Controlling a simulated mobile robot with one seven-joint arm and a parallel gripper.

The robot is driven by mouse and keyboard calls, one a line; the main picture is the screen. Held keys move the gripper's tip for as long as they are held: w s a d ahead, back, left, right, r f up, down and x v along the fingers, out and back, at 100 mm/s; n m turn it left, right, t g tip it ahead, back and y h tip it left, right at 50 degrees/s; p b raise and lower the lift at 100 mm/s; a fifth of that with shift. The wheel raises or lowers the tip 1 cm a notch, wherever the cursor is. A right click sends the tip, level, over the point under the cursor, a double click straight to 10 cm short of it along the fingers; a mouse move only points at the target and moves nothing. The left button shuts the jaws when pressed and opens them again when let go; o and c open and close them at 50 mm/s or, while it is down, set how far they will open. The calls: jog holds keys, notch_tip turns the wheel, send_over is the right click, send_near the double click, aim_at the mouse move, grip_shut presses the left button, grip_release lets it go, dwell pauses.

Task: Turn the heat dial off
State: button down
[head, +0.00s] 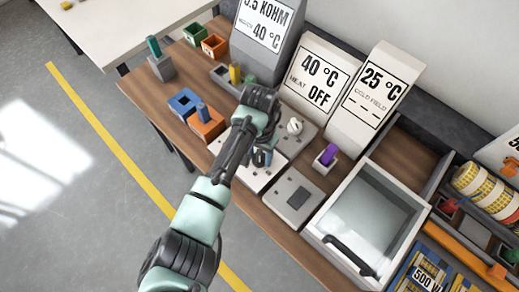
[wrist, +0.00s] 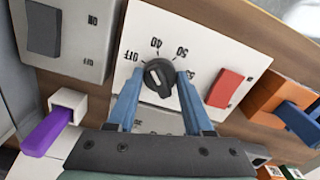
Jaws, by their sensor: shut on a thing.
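The heat dial (wrist: 159,77) is a round black knob with a pale pointer mark, on a white panel (wrist: 125,75) printed with OFF, 40, 50 and another number. My gripper (wrist: 161,76) is shut on the dial, with one blue finger at each side. In the head view my gripper (head: 262,157) is over the white panel and hides the dial. I cannot tell exactly which mark the pointer meets. The heat display (head: 315,80) reads 40 °C and HEAT OFF.
A red switch (wrist: 225,88) sits right of the dial in the wrist view. A grey switch box (head: 292,197) and purple handle (head: 329,154) stand nearby. A white knob (head: 294,126) is behind my gripper. Orange (head: 207,124) and blue (head: 184,103) blocks stand to the left.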

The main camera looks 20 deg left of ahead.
aim_at(259, 155)
jog(key=n+p, duration=0.3)
jog(key=n, duration=0.3)
dwell(0.6)
jog(key=shift+c, duration=1.5)
grip_release()
jog(key=shift+r, duration=0.1)
notch_tip(259, 155, up, 13)
jog(key=b, duration=0.1)
